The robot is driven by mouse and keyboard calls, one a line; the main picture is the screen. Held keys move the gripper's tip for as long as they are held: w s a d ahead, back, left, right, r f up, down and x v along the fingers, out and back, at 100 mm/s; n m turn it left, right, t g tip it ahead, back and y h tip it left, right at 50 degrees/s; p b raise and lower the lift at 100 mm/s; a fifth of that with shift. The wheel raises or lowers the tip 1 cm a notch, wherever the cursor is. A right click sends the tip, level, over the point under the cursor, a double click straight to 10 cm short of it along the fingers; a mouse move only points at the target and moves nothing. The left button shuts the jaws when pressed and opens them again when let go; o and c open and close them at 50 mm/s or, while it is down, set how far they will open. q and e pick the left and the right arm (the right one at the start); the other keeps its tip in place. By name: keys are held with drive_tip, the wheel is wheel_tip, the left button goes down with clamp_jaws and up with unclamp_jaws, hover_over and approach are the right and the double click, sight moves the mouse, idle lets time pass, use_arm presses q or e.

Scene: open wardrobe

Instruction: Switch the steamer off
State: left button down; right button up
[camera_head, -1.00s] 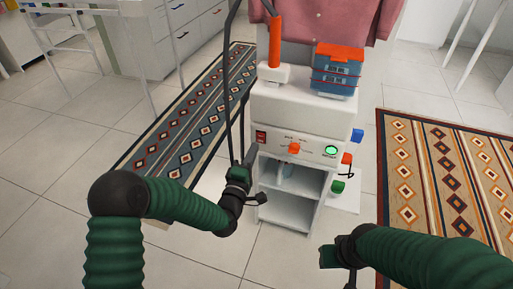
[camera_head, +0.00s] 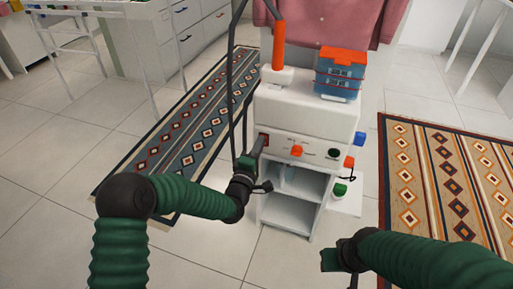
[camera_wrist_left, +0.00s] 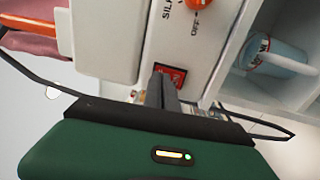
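The white steamer (camera_head: 305,117) stands in front of me with a panel on its front. At the panel's left is a red rocker switch (camera_head: 263,139), which also shows in the left wrist view (camera_wrist_left: 174,74). An orange knob (camera_head: 296,151) is in the middle, and a round indicator (camera_head: 334,153), dark now, is at the right. My left gripper (camera_head: 259,145) has its fingers together and empty, with the tips at the red switch; in the left wrist view the fingertips (camera_wrist_left: 162,84) partly cover it. My right gripper (camera_head: 329,259) is low in front, away from the steamer; its fingers are unclear.
An orange-handled steamer wand (camera_head: 279,46) and a blue box with an orange lid (camera_head: 340,72) are on top. A pink garment (camera_head: 335,22) hangs behind. A shelf (camera_head: 288,209) is below. Patterned rugs lie left (camera_head: 184,131) and right (camera_head: 440,190).

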use_arm(q)
drive_tip(key=p+v, duration=0.4)
drive_tip(key=v, duration=1.2)
drive_tip(key=shift+s+a+f+p, duration=0.15)
drive_tip(key=shift+s+a+p, duration=0.05)
drive_tip(key=shift+s+p, duration=0.15)
